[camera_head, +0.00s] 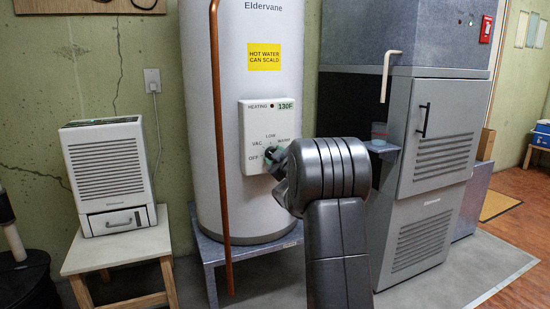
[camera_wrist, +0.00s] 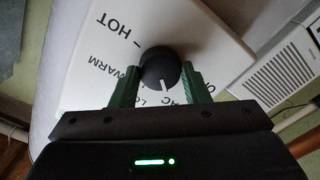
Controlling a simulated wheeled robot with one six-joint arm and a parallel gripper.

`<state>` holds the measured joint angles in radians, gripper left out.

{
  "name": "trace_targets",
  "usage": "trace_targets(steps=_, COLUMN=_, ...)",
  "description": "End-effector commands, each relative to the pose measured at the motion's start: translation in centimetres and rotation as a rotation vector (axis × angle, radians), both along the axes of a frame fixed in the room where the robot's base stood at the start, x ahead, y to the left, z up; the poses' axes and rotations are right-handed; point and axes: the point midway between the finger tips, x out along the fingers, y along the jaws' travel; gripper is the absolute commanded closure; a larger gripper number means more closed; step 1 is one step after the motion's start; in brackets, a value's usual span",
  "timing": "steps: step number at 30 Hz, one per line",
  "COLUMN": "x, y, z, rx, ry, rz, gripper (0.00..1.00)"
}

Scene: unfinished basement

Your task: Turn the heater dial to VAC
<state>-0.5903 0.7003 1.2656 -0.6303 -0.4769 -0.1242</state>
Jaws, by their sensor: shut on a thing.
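The heater dial (camera_wrist: 158,66) is a round dark knob on a white panel, which in the head view is the control panel (camera_head: 256,116) on the white water heater (camera_head: 270,30). In the wrist view, the dial's white pointer mark points between the partly hidden LOW and VAC labels. HOT and WARM are readable there; in the head view VAC sits above OFF on the panel's left. My gripper (camera_wrist: 160,74) is shut on the dial, with a green finger on each side. In the head view my gripper (camera_head: 273,160) is at the panel, and my wrist hides its lower right.
A copper pipe (camera_head: 215,90) runs vertically just left of the panel. A grey cabinet (camera_head: 441,140) with a black handle and a small shelf with a cup (camera_head: 379,131) stand to the right. A white dehumidifier-like box (camera_head: 105,170) sits on a stool (camera_head: 120,250) at left.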

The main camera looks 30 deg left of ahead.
Motion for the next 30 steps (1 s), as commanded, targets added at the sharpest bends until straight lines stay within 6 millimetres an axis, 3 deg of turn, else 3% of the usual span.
trace_targets(steps=2, x=0.0, y=0.0, z=-0.2, rx=-0.002, ry=0.003, rz=0.000, gripper=0.81)
trace_targets(steps=3, x=0.0, y=0.0, z=-0.2, rx=-0.002, ry=0.003, rz=0.000, gripper=0.54)
trace_targets(steps=6, x=0.0, y=0.0, z=-0.1, rx=-0.001, ry=0.002, rz=-0.001, gripper=0.37)
trace_targets(steps=19, x=-0.6, y=-0.7, z=0.1, rx=-0.001, ry=0.002, rz=-0.001, gripper=0.37)
trace_targets(steps=30, x=-5.0, y=-6.0, z=0.2, rx=0.000, ry=0.003, rz=-0.002, gripper=0.37)
